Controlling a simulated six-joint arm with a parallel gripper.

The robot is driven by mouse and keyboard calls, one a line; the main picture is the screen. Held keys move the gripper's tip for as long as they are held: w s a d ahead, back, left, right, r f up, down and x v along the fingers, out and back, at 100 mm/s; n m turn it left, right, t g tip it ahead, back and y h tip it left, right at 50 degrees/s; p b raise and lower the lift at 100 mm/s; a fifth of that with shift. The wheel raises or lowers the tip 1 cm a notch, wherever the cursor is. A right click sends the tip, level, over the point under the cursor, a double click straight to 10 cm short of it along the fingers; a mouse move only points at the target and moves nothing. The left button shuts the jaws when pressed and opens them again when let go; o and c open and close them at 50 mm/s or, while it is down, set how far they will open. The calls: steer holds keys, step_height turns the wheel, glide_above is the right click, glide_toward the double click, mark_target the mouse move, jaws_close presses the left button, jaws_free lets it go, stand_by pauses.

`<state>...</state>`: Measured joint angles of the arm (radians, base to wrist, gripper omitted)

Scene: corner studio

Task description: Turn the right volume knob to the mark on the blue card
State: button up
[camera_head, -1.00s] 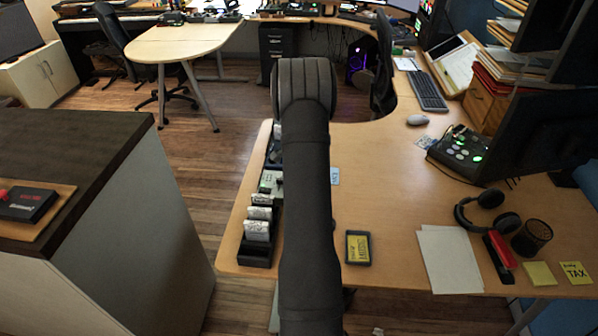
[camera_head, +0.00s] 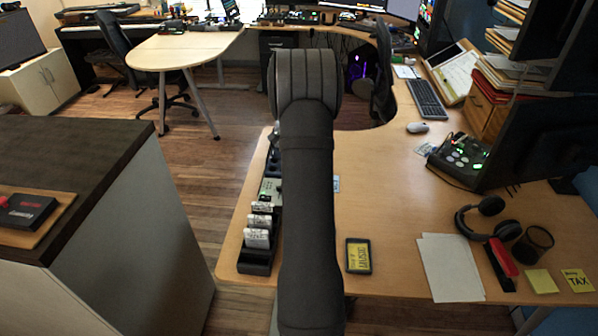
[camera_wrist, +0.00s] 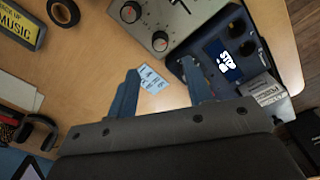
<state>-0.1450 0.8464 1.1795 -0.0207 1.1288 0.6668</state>
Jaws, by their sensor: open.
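In the wrist view a grey panel (camera_wrist: 185,14) carries two black round knobs, an upper-left knob (camera_wrist: 130,12) and a lower knob (camera_wrist: 159,41). I cannot tell for sure which is the right volume knob. A small pale blue card (camera_wrist: 152,79) with dark print lies on the wooden desk just below the lower knob; part of it shows beside my arm in the head view (camera_head: 336,184). My gripper (camera_wrist: 159,67) is open, its two blue fingers apart and empty, with the card seen between them. The knobs lie beyond the fingertips. In the head view my arm hides the gripper and most of the panel.
A dark tray with a blue screen (camera_wrist: 224,60) sits beside the panel. A black rack (camera_head: 256,262) of white cartridges stands along the desk's left edge. A yellow-labelled box (camera_head: 358,256), paper (camera_head: 451,268) and headphones (camera_head: 487,218) lie to the right.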

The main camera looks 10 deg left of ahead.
step_height(320, 180, up, 8)
steer(key=shift+a, duration=0.1)
stand_by(0.4)
steer(key=f, duration=1.7)
steer(key=shift+d+f, duration=0.2)
steer(key=shift+f, duration=0.1)
